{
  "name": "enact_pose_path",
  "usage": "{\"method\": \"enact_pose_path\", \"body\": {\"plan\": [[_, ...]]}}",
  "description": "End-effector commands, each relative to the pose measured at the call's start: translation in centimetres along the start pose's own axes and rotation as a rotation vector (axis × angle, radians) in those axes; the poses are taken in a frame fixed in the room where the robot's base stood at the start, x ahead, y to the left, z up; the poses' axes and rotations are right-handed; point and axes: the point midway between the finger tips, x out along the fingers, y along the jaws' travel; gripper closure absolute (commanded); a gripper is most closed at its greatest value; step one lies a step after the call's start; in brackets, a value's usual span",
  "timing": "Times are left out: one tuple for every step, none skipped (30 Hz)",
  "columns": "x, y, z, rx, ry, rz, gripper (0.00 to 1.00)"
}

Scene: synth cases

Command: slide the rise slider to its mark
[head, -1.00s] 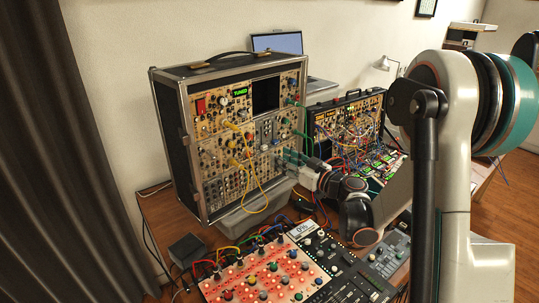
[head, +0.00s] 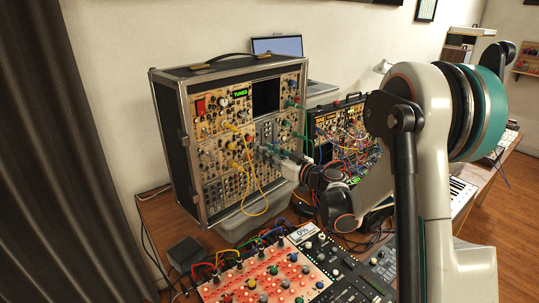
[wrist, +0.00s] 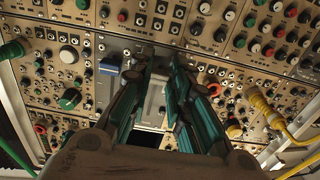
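The synth case (head: 163,120) stands upright on the table, its panel crowded with knobs and jacks. A grey module (head: 267,133) sits mid-panel; in the wrist view its grey face (wrist: 155,100) shows between my fingers. The fingertips are at or just in front of the grey module; contact cannot be told. In the head view my gripper (head: 272,152) reaches the panel from the right.
Yellow cables (head: 252,180) hang from the panel left of my gripper, and green cables (head: 301,135) hang at its right side. A mixer with red-lit panel (head: 262,283) lies in front. A second synth case (head: 340,125) with many cables stands behind my arm.

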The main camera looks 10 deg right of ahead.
Motion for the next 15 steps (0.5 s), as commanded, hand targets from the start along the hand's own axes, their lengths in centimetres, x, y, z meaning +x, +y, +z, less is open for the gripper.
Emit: {"method": "enact_pose_path", "body": {"plan": [[0.0,0.0,0.0,0.000,0.000,0.000,1.00],[0.0,0.0,0.0,0.000,0.000,0.000,1.00],[0.0,0.0,0.0,0.000,0.000,0.000,1.00],[0.0,0.0,0.0,0.000,0.000,0.000,1.00],[0.0,0.0,-0.1,0.000,0.000,0.000,1.00],[0.0,0.0,-0.3,0.000,0.000,0.000,1.00],[0.0,0.0,-0.5,0.000,0.000,0.000,1.00],[0.0,0.0,-0.8,0.000,0.000,0.000,1.00],[0.0,0.0,-1.3,0.000,0.000,0.000,1.00],[0.0,0.0,-1.8,0.000,0.000,0.000,1.00],[0.0,0.0,-2.3,0.000,0.000,0.000,1.00],[0.0,0.0,-3.1,0.000,0.000,0.000,1.00],[0.0,0.0,-3.7,0.000,0.000,0.000,1.00],[0.0,0.0,-4.3,0.000,0.000,0.000,1.00],[0.0,0.0,-5.1,0.000,0.000,0.000,1.00]]}}
